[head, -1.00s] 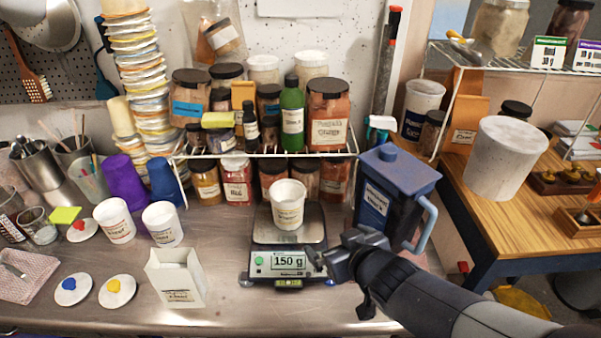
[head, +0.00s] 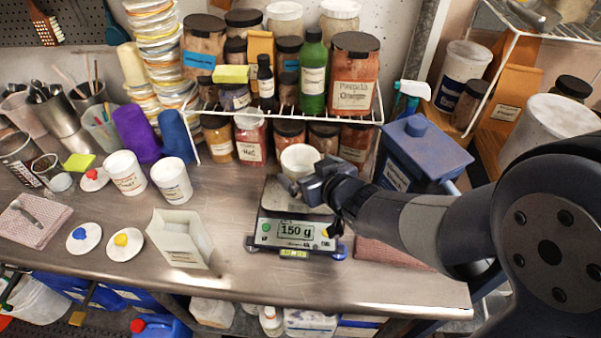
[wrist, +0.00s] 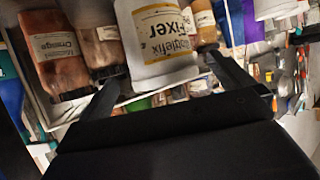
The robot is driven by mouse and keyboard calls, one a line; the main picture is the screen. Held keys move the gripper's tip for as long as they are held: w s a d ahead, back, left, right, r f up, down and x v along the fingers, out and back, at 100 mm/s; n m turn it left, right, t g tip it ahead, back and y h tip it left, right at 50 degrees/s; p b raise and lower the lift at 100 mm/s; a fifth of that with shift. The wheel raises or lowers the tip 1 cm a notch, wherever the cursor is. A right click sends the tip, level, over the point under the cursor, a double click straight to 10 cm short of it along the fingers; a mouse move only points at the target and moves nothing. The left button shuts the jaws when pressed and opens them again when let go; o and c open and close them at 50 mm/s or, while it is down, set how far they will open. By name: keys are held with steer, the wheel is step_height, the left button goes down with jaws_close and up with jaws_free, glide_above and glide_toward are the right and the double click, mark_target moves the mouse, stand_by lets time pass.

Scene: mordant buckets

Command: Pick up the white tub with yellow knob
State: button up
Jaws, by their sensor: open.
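A white tub (head: 299,158) stands on the scale (head: 292,232), partly hidden behind my gripper (head: 303,187) in the head view. In the wrist view a white tub (wrist: 158,38) labelled "Fixer" in yellow lies between the fingers of my gripper (wrist: 162,70). The fingers are apart, one on each side; I cannot tell whether they touch it. No yellow knob shows on this tub. A white lid with a yellow knob (head: 125,243) lies flat at the table's left front. Two other white tubs (head: 125,172) (head: 172,180) stand left of the scale.
A wire rack (head: 360,118) with several jars and bottles stands behind the scale. A blue jug (head: 425,150) stands to the right. An open white box (head: 180,238) is left of the scale. Lids with blue (head: 83,237) and red (head: 94,179) knobs lie farther left.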

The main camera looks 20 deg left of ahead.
mark_target(293, 161)
steer(key=shift+p+x, duration=0.45)
steer(key=shift+x, duration=2.1)
steer(key=shift+s+f, duration=0.1)
steer(key=shift+c, duration=0.4)
